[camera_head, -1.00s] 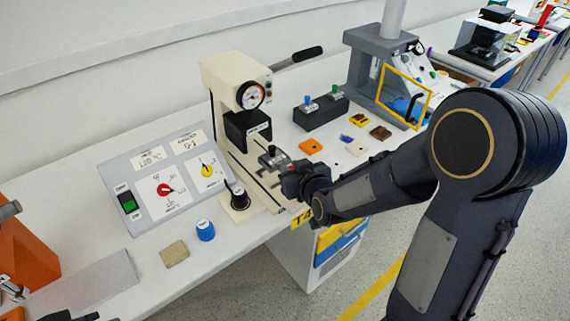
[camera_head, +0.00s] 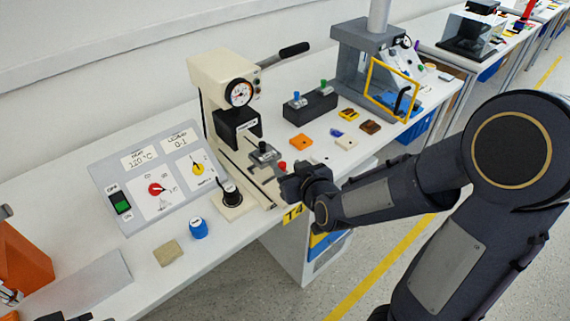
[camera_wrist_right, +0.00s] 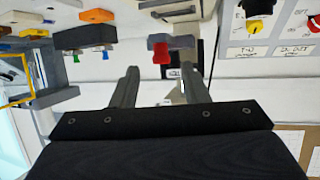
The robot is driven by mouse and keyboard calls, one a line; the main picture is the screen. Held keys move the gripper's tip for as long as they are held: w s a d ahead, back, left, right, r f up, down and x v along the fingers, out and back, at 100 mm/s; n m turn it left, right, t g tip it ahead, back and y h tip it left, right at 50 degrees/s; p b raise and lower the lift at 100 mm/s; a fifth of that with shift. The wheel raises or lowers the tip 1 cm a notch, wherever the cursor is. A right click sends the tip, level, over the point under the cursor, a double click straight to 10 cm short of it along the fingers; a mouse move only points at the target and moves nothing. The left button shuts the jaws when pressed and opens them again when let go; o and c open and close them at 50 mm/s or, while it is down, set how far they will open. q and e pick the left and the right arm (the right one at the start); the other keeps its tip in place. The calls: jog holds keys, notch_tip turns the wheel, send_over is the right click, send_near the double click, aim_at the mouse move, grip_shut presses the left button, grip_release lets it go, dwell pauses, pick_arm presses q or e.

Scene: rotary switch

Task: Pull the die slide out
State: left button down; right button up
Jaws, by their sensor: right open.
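The die slide (camera_head: 264,154) is a grey block on the rail at the foot of the cream press (camera_head: 212,95), with a red knob (camera_head: 282,167) on its front. In the right wrist view, which looks upside down, the red knob (camera_wrist_right: 162,53) shows just beyond the fingertips, between them. My right gripper (camera_head: 288,184) is in front of the slide. Its two fingers (camera_wrist_right: 160,72) are apart with nothing between them, and the knob looks untouched. Dark parts at the bottom left edge may be my left gripper (camera_head: 78,317); its fingers are not clear.
A black-knobbed base (camera_head: 231,193) stands left of the rail, beside a control panel (camera_head: 160,170). A blue cap (camera_head: 198,228) and tan block (camera_head: 167,252) lie near the front edge. An orange plate (camera_head: 301,141) and other small parts lie to the right.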

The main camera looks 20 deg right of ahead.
jog(key=v, duration=0.3)
jog(key=shift+s+p, duration=0.25)
jog(key=shift+p, duration=0.05)
jog(key=s+r+m+g+y+p, duration=0.1)
jog(key=s+r+g, duration=0.3)
jog(key=s, duration=1.6)
jog(key=m+g+y, duration=0.1)
jog(key=g, duration=0.2)
jog(key=shift+s+m+g+y+p, duration=0.25)
jog(key=shift+m+g+y+p, duration=0.05)
jog(key=shift+m+g+p, duration=0.1)
